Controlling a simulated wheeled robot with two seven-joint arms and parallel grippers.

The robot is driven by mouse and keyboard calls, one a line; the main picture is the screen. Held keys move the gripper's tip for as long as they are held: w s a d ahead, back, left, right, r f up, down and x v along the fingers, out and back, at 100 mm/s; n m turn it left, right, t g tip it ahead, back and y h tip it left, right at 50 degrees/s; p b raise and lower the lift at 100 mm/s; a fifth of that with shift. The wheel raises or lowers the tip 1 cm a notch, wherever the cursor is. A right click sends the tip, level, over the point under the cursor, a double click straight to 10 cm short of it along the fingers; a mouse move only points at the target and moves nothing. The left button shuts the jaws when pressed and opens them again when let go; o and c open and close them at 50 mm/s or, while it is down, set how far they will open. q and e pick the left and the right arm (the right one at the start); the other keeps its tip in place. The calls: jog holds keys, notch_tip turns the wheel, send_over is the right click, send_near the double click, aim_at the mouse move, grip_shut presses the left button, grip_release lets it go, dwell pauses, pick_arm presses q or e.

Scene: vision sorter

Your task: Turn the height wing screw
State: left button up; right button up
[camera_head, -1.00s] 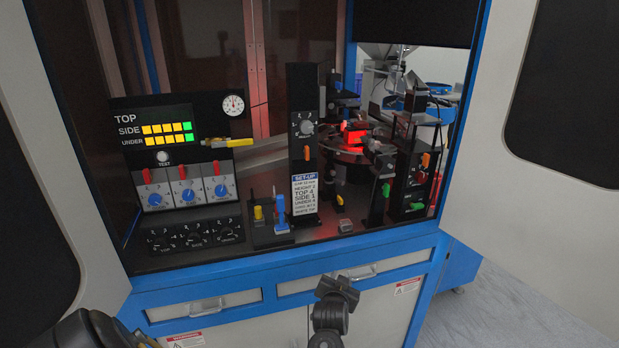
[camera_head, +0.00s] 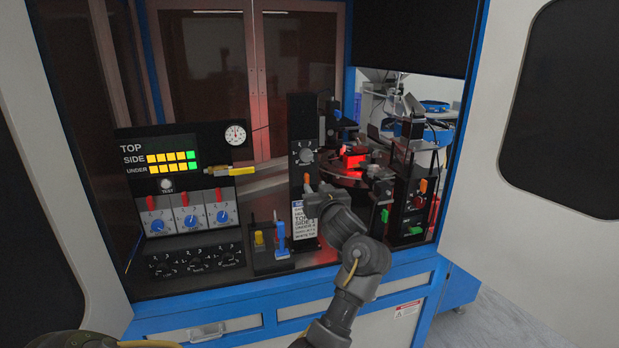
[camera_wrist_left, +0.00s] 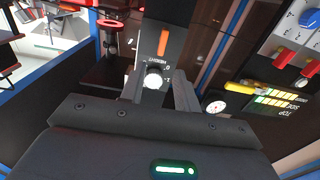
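The black height post (camera_head: 304,118) stands mid-cabinet and carries a round grey knob (camera_head: 306,155) with a dial scale. An orange lever (camera_head: 307,178) sits below the knob. In the left wrist view, which is upside down, the knob (camera_wrist_left: 153,78) is lit white beside a "HEIGHT" label, with the orange lever (camera_wrist_left: 163,42) above it. I cannot tell which part is the wing screw. My left gripper (camera_head: 311,192) is in front of the post, below the knob. Its fingers (camera_wrist_left: 160,88) are apart with nothing held; contact is unclear. My right gripper is out of view.
A set-up card (camera_head: 299,222) is partly covered by my left gripper. To its left are a blue-handled tool (camera_head: 281,235) and a control panel (camera_head: 190,150). To the right are a red-lit turntable (camera_head: 345,172) and another black post (camera_head: 415,185).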

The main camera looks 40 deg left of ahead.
aim_at(308, 177)
pick_arm(q)
jog(key=p+x, duration=0.1)
jog(key=x, duration=0.5)
jog(key=shift+a+r, duration=0.1)
jog(key=shift+w+a+p, duration=0.3)
jog(key=shift+w+a, duration=0.05)
jog(key=shift+a, duration=0.15)
jog(key=shift+c, duration=0.4)
grip_shut()
